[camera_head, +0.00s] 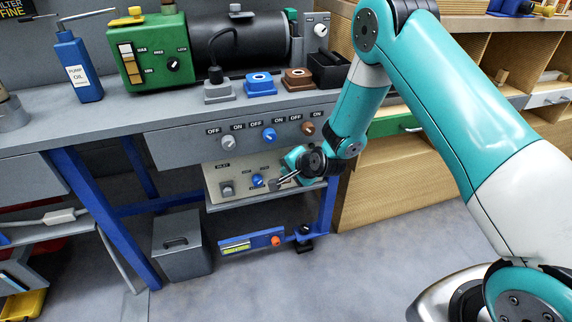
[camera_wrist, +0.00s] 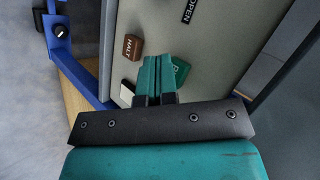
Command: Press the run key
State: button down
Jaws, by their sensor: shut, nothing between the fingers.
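The cream control panel (camera_head: 213,190) sits under the bench's grey fascia in the head view; it fills the middle of the wrist view (camera_wrist: 205,35). In the wrist view a green key (camera_wrist: 182,71) with a partly hidden letter, probably the run key, lies just right of my fingertips. A brown key marked HALT (camera_wrist: 132,47) is to their upper left. My gripper (camera_wrist: 158,62) is shut and empty, pointing at the panel; in the head view it is in front of the panel's right part (camera_head: 274,186). Whether it touches the green key I cannot tell. My arm hides the panel's right end.
A blue selector knob (camera_head: 257,181) and a grey knob (camera_head: 227,189) are left of my gripper on the panel. Three ON/OFF switches line the fascia (camera_head: 180,146) above. A blue frame leg (camera_head: 327,208) stands close on the right. A grey bin (camera_head: 182,258) stands below left.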

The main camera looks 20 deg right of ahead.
dwell(0.3)
jog(key=shift+s, duration=0.85)
jog(key=s+p, duration=0.1)
jog(key=s, duration=0.5)
dwell(0.6)
